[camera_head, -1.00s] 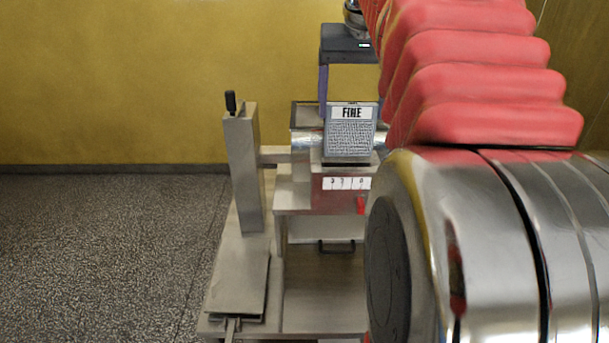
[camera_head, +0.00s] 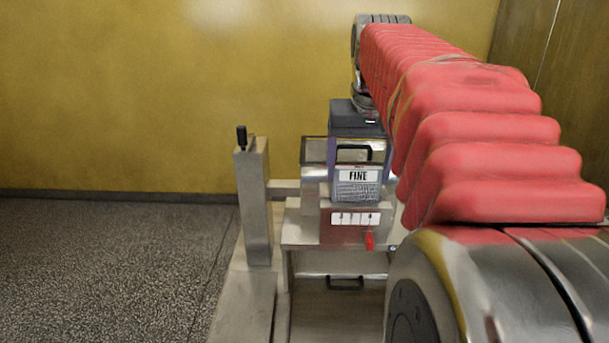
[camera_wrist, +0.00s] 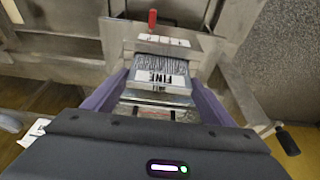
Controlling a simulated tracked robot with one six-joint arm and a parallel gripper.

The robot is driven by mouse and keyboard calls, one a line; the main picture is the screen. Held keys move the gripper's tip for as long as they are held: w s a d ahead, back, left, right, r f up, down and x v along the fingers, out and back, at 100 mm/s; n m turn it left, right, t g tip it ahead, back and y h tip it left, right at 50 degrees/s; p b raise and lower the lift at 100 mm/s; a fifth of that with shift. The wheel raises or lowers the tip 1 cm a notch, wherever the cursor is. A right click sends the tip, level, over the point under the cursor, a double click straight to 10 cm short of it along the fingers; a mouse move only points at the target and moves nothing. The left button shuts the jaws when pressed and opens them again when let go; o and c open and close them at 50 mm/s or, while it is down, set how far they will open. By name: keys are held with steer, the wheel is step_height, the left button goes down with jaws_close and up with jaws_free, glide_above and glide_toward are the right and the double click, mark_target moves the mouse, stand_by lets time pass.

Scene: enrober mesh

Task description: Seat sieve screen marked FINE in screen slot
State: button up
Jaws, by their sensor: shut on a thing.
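The sieve screen marked FINE (camera_head: 358,188) is a grey mesh panel with a white label and a dark handle at its top. It stands roughly upright in the head view, its lower part hidden behind the front panel (camera_head: 340,232) of the machine, where the slot is. The screen shows again in the wrist view (camera_wrist: 160,66), its label upside down. My gripper (camera_head: 358,160) is above it, purple fingers on both sides, shut on the screen; its fingers also show in the wrist view (camera_wrist: 158,88). The slot's inside is hidden, so I cannot tell how deep the screen sits.
A metal post (camera_head: 254,205) with a black handle stands left of the machine. A drawer handle (camera_head: 345,284) is lower down. The floor (camera_head: 110,260) at left is clear.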

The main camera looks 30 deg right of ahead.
steer(key=shift+f, duration=2.05)
steer(key=shift+f, duration=0.1)
steer(key=o, duration=1.4)
glide_toward(357, 185)
steer(key=shift+v, duration=1.1)
steer(key=shift+f, duration=0.1)
